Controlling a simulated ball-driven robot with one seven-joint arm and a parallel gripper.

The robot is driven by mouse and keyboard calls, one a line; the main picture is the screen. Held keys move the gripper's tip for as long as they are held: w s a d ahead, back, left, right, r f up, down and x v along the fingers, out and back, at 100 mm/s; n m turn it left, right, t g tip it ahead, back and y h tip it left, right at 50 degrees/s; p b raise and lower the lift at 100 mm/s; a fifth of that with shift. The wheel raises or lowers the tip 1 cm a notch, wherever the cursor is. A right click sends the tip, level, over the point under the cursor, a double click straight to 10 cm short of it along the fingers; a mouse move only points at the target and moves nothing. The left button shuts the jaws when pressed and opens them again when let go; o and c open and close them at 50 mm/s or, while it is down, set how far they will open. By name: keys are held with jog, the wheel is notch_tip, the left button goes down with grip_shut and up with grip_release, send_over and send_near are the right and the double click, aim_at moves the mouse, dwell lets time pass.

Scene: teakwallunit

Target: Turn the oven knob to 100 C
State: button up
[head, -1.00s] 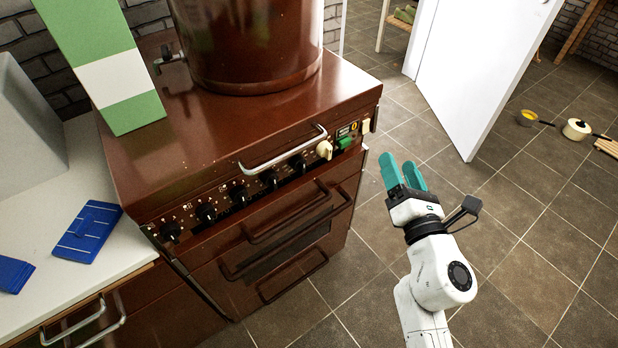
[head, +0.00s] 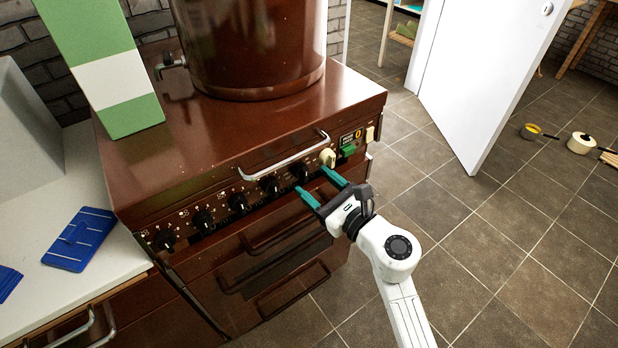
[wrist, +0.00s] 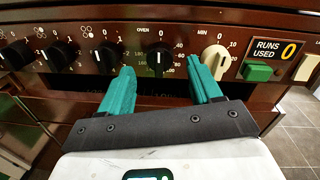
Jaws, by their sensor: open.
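The oven knob (wrist: 158,62) is black, under the word OVEN in the wrist view, with its white mark pointing up toward 0. Numbers ring it; the small ones are hard to read. In the head view the oven knob (head: 299,166) is the last black knob before the cream one. My gripper (head: 313,180) is open and empty, in front of the panel. In the wrist view the teal fingers of my gripper (wrist: 160,70) appear either side of the oven knob, slightly below its middle. I see no clear contact with it.
A cream MIN knob (wrist: 215,60) sits just right of the right finger, with a green button (wrist: 257,72) beyond. Several black knobs (head: 238,202) line the left. A metal rail (head: 284,154) runs above the panel. Oven handles lie below.

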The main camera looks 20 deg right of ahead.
aim_at(302, 172)
jog(key=shift+x, duration=1.5)
jog(key=c, duration=1)
